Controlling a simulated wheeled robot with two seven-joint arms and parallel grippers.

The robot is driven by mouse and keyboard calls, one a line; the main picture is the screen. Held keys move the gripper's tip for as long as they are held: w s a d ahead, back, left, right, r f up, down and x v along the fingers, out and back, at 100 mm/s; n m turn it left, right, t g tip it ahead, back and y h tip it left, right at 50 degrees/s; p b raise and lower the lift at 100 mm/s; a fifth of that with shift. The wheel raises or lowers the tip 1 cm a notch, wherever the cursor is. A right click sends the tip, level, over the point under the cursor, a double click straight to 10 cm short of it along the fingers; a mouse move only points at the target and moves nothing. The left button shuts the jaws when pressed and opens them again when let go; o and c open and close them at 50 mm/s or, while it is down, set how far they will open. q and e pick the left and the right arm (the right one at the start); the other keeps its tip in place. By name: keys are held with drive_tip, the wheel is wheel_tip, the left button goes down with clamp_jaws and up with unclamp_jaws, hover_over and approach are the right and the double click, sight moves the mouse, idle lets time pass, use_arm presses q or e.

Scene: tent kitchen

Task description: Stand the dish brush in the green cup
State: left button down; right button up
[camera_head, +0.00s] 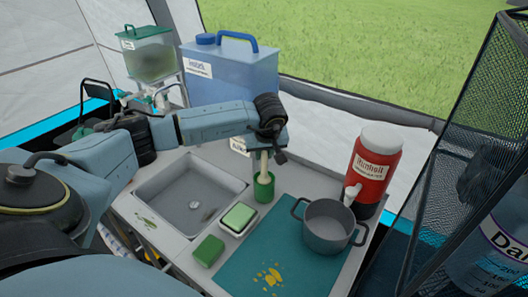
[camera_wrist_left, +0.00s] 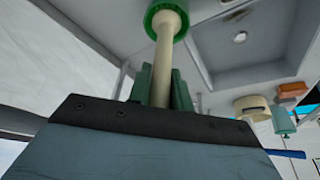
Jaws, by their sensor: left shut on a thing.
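The dish brush's cream handle (camera_head: 264,163) hangs roughly upright below my left gripper (camera_head: 266,146). Its lower end meets the mouth of the green cup (camera_head: 264,190), which stands on the counter right of the sink. In the left wrist view the handle (camera_wrist_left: 164,65) runs between the green fingers of my left gripper (camera_wrist_left: 160,88), which is shut on it. The far end of the handle lies within the ring of the green cup (camera_wrist_left: 154,8). How deep it reaches is hidden. The brush's other end is hidden by the gripper. My right gripper is not in view.
A sink (camera_head: 190,200) lies left of the cup. A green sponge in a white dish (camera_head: 238,219) and a green block (camera_head: 209,251) sit in front. A grey pot (camera_head: 328,228) stands on a teal mat (camera_head: 262,262). A red jug (camera_head: 374,165) and blue container (camera_head: 232,75) stand behind.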

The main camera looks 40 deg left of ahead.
use_arm(q)
drive_tip(key=c, duration=1.2)
unclamp_jaws()
drive_tip(key=v, duration=1.3)
drive_tip(key=shift+s+d+r, duration=0.1)
drive_tip(key=shift+r, duration=0.1)
